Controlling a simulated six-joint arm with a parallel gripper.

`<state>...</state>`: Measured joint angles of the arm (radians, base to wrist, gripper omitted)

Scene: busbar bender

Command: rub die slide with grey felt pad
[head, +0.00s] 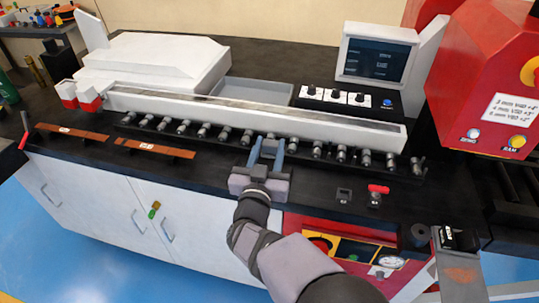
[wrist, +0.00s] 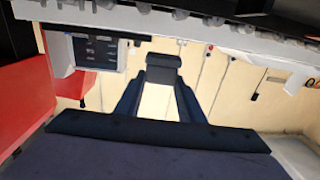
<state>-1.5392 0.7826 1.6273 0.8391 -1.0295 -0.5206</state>
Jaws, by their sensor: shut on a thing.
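My gripper (head: 266,150) is over the worktop, in front of a row of rollers, with its fingers pointing towards the long rail. In the wrist view its two dark fingers (wrist: 160,85) close on a dark grey block, which looks like the felt pad (wrist: 163,66). In the head view the pad is too small or hidden between the fingers to make out. I cannot tell for sure which part is the die slide. Dark ribbed tracks (head: 510,212) lie below the red machine at the far right, with my gripper well to their left.
A long white rail (head: 250,117) with several rollers runs across the black worktop. A red machine (head: 490,75) stands at the right, with a screen (head: 376,59) behind. Copper-coloured bars (head: 160,148) lie at the left.

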